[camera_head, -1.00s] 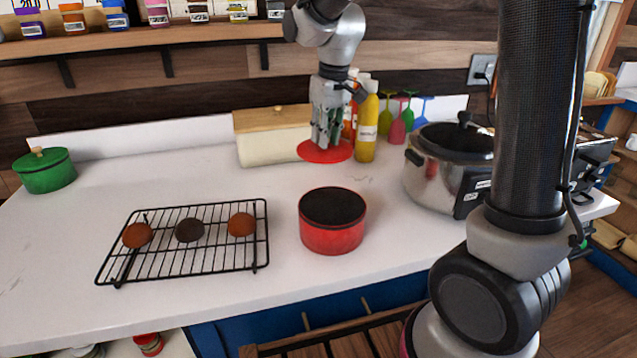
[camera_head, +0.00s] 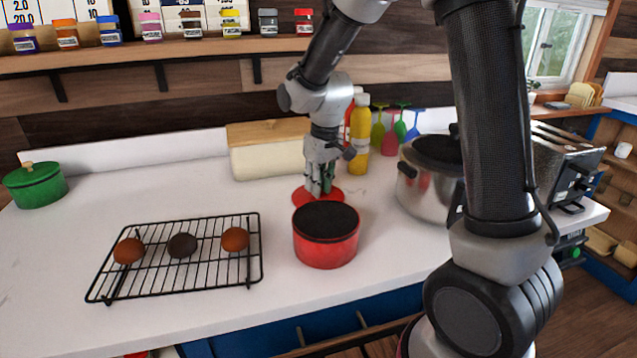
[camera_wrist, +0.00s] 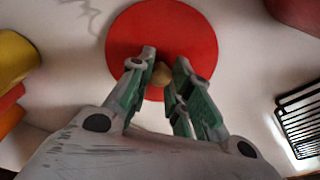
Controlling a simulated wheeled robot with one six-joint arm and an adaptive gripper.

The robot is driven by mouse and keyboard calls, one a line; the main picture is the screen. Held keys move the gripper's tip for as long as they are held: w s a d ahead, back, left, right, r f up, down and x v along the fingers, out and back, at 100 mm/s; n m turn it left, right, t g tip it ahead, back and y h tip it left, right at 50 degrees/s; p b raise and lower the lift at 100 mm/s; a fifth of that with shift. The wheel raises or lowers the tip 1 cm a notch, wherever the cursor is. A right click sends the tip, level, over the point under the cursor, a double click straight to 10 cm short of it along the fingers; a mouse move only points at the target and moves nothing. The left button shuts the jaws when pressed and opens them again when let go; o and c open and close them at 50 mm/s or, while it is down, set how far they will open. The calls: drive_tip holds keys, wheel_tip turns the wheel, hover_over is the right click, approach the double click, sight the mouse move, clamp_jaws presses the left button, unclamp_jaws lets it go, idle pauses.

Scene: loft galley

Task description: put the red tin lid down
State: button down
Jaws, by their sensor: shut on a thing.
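The red tin lid (camera_head: 300,197) is a flat red disc with a small tan knob, behind the red tin on the white counter. My gripper (camera_head: 318,190) points down at it and is shut on its knob. In the wrist view the lid (camera_wrist: 195,40) lies flat beyond my fingers (camera_wrist: 168,72), with the knob between them. Whether the lid touches the counter or hangs just above it, I cannot tell. The red tin (camera_head: 325,245) stands uncovered just in front of the lid, its top dark.
A black wire rack (camera_head: 190,280) with round baked pieces is at left front. A green pot (camera_head: 36,187) is at far left. A cream bread bin (camera_head: 262,162), a yellow bottle (camera_head: 360,145) and a steel cooker (camera_head: 415,195) stand around the lid.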

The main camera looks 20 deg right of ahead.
sight(323, 198)
drive_tip(key=c, duration=1.3)
unclamp_jaws()
wheel_tip(323, 198, up, 12)
drive_tip(key=s, duration=0.2)
drive_tip(key=s+d+r+m+t, duration=0.1)
drive_tip(key=s+d, duration=0.4)
drive_tip(key=s, duration=0.3)
drive_tip(key=s+d+r+m, duration=0.1)
drive_tip(key=s+d+m, duration=0.1)
drive_tip(key=s+d, duration=0.3)
drive_tip(key=s+d+r+m+t, duration=0.1)
drive_tip(key=s+d, duration=0.3)
drive_tip(key=s, duration=0.7)
drive_tip(key=shift+d+m+t+h, duration=0.3)
drive_tip(key=shift+d+h, duration=0.1)
drive_tip(key=shift+w+r, duration=0.1)
